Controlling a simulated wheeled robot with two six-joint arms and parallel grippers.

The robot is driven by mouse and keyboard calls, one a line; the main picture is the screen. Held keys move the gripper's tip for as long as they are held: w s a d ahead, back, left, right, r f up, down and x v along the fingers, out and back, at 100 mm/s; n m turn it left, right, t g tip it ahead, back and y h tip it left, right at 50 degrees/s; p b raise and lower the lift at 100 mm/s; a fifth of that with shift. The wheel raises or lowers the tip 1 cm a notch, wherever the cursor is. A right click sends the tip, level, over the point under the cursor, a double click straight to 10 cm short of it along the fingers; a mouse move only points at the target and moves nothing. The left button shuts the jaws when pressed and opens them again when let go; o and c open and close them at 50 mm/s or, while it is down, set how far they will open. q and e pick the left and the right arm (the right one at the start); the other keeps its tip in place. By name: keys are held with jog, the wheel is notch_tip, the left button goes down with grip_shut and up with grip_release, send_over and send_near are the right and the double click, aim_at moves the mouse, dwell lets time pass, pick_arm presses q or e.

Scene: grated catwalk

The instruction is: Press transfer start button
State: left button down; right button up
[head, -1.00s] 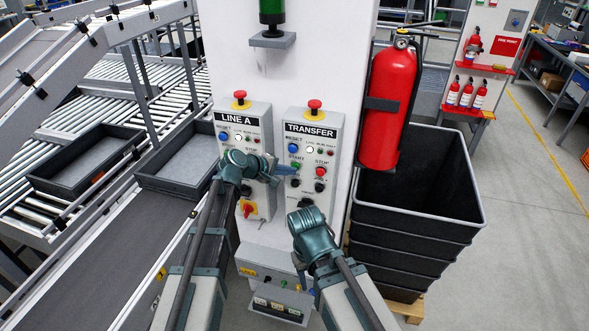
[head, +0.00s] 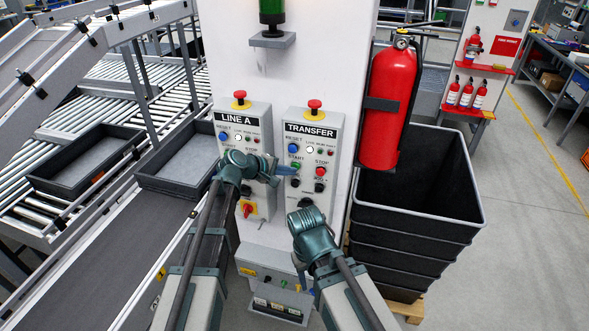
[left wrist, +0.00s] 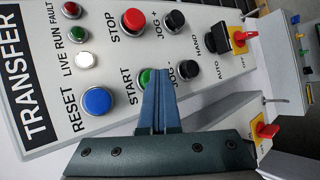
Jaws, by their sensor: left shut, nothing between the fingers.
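The TRANSFER panel (head: 311,130) is a grey box on the white column, with a red mushroom button on top. Its green START button (head: 296,163) sits left of the red STOP button (head: 320,171). My left gripper (head: 291,169) is shut and empty, its blue fingertips just at the START button. In the left wrist view the shut fingers (left wrist: 160,85) partly cover the green START button (left wrist: 145,76). I cannot tell whether they touch it. My right gripper (head: 307,215) is below the panel; its fingers are hidden.
The LINE A panel (head: 230,130) is to the left, partly behind my left wrist. A red fire extinguisher (head: 388,105) hangs at the right of the column, above stacked black bins (head: 420,235). A roller conveyor (head: 160,85) with dark trays stands at left.

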pick_arm(q)
jog(key=shift+s+a, duration=0.3)
jog(key=shift+s, duration=0.55)
